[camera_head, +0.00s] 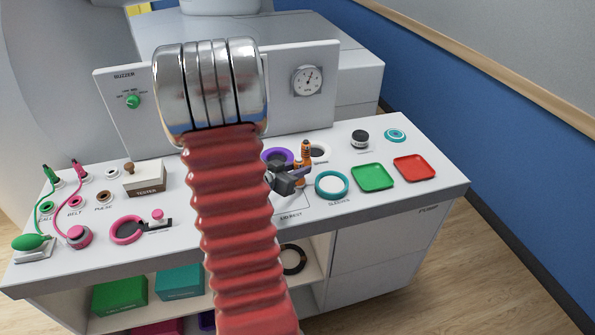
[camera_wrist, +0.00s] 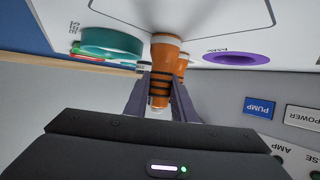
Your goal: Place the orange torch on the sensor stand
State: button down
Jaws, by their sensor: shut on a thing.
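The orange torch (camera_wrist: 162,65) has black bands and a wider head, and stands between my gripper's two fingers in the wrist view. My gripper (camera_wrist: 161,88) is shut on it. In the head view my dark gripper (camera_head: 288,180) is over the middle of the white counter, beside orange parts of the torch (camera_head: 305,150). A second orange piece (camera_wrist: 182,65) shows just behind the torch; I cannot tell whether it is separate. The torch's head is at or close to the counter top; contact is unclear. I cannot pick out the sensor stand with certainty.
A purple ring (camera_head: 268,154) and a teal ring (camera_head: 332,172) lie close to the gripper. Green (camera_head: 373,177) and red (camera_head: 414,167) trays lie to the right. A panel with a gauge (camera_head: 307,81) rises behind.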

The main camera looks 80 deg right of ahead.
jog(key=c, duration=1.5)
grip_release()
jog(key=shift+r, duration=0.1)
jog(key=shift+w+a+r, duration=0.1)
jog(key=shift+w+a, duration=0.05)
jog(key=shift+a, duration=0.1)
jog(key=v, duration=1.1)
jog(key=shift+a+r, duration=0.15)
jog(key=shift+r, duration=0.05)
jog(key=shift+w, duration=0.15)
